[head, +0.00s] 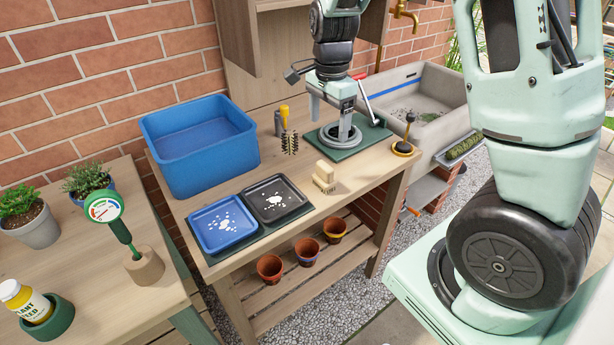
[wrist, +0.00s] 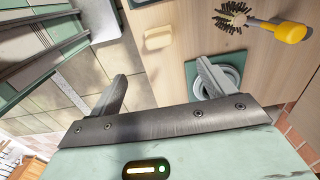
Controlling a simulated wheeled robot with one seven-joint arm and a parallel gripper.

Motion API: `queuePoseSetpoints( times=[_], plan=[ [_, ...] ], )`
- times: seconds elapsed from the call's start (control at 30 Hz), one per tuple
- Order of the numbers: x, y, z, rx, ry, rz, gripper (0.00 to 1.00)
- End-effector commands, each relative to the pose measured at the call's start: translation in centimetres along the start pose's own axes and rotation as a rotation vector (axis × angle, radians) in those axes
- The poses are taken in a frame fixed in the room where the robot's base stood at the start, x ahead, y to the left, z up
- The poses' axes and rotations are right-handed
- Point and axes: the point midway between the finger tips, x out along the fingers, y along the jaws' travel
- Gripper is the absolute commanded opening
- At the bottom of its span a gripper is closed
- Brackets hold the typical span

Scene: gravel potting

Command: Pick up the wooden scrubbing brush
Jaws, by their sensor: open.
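The wooden scrubbing brush (head: 325,177) is a small pale block standing on the wooden bench, just right of the black tray. The wrist view shows it as a cream block (wrist: 158,37) beyond the gap between my fingertips, closer to the upper edge. My gripper (head: 330,116) hangs above the bench, behind the brush and over the green mat. In the wrist view my gripper (wrist: 161,73) has its two fingers spread wide with nothing between them. The brush is apart from both fingers, and its underside is hidden in the wrist view.
A green mat with a grey ring (head: 318,145) and a black-knobbed tool (head: 404,146) are behind and right. Bare bench lies right of the brush.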

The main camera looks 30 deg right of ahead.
Motion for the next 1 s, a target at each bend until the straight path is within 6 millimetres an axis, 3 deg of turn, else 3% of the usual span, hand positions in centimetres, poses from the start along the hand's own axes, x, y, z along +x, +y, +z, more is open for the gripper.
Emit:
queuePoseSetpoints(
  times=[0.5, 0.77, 1.0],
  plan=[
    [10.0, 0.2, 0.1, -0.003, -0.001, 0.005, 0.82],
    [11.9, 0.1, 0.2, -0.004, -0.001, 0.002, 0.82],
    [15.1, 0.2, 0.5, -0.004, -0.002, 0.005, 0.82]
  ],
)
